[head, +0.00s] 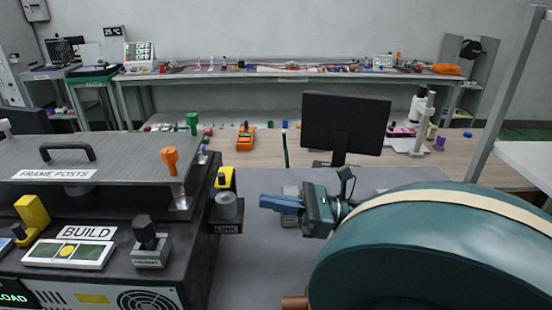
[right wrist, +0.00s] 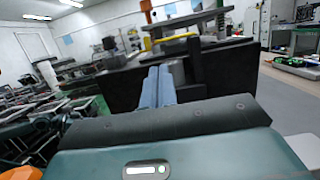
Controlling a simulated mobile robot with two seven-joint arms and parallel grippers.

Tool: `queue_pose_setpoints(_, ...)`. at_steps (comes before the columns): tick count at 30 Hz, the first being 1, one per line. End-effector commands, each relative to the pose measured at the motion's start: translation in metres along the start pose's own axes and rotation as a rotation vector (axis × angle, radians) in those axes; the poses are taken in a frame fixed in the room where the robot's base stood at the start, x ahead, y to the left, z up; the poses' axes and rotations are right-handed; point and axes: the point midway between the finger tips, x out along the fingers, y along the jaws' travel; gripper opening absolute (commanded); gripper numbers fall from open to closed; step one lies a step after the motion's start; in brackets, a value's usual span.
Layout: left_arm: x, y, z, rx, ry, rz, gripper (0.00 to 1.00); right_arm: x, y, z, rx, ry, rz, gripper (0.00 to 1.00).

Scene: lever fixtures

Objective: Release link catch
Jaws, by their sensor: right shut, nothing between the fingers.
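The link catch is a grey round knob (head: 227,207) on a dark block labelled LINK (head: 227,229), on the right side of a dark machine (head: 185,265). A yellow piece (head: 225,178) stands just behind the knob. My right gripper (head: 264,201) is shut and empty, its blue fingers pointing left towards the knob with a small gap between them in the head view. In the right wrist view the closed fingers (right wrist: 158,88) point at the dark machine side, and they hide part of what lies ahead. My left gripper is not in view.
The machine carries an orange-topped post (head: 170,162), a black-handled lever (head: 147,232), a yellow lever (head: 32,216) and a BUILD panel (head: 68,254). A monitor (head: 345,124) stands on the bench behind my right gripper. The grey surface below the gripper is mostly clear.

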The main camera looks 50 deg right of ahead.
Motion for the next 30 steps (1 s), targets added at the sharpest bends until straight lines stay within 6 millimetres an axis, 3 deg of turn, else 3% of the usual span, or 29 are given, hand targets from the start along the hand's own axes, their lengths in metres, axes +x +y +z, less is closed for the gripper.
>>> queue_pose_setpoints(6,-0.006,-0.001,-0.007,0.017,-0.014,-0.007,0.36,0.042,0.000,0.004,0.000,-0.002,0.002,0.00)
queue_pose_setpoints(12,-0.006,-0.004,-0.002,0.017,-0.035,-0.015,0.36,0.063,0.000,0.002,0.000,-0.001,0.000,0.00)
queue_pose_setpoints(30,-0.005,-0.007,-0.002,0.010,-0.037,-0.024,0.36,0.071,-0.003,0.000,0.009,-0.001,-0.003,0.00)
